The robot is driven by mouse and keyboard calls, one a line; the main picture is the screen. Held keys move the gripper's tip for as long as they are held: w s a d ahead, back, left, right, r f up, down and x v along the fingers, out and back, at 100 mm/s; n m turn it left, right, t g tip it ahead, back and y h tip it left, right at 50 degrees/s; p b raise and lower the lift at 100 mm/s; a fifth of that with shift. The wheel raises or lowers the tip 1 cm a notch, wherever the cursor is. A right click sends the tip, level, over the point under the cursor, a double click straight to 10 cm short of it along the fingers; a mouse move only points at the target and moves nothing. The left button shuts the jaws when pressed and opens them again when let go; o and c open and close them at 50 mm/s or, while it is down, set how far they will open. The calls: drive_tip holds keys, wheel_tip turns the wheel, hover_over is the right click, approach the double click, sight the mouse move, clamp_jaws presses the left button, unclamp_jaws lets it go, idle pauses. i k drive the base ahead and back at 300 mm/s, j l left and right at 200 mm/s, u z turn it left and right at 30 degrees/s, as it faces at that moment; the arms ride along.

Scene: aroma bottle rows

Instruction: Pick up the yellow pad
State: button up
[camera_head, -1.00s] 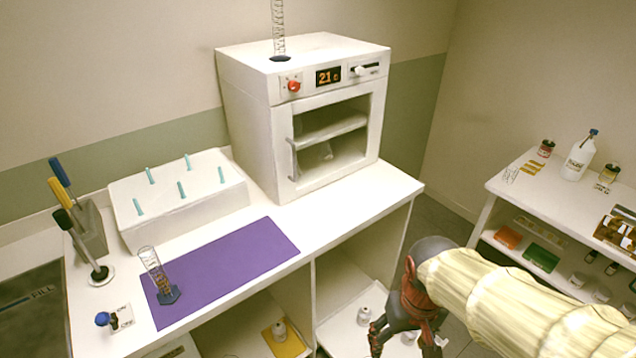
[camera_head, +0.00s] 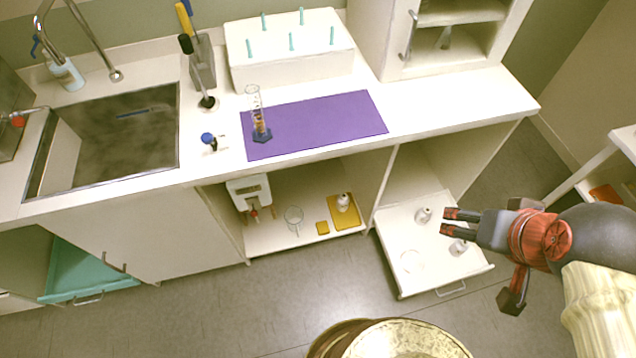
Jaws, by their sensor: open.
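A small yellow square (camera_head: 322,228) lies on the lower shelf under the counter. A larger yellow pad (camera_head: 347,222) lies flat just right of it, with a small white bottle (camera_head: 343,201) standing on it. I cannot tell which of the two is the yellow pad meant. My gripper (camera_head: 446,221) is to the right of both, clear of them, and points left. It is open, with nothing seen between its fingers, and appears over or in front of the white pulled-out drawer.
The pulled-out drawer (camera_head: 391,264) holds small white bottles. A glass beaker (camera_head: 293,217) and a white device (camera_head: 249,191) share the shelf. The counter edge overhangs it. A purple mat (camera_head: 330,122) with a glass cylinder (camera_head: 257,112) lies above.

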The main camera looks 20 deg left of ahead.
sight(323, 228)
drive_tip(key=u, duration=0.95)
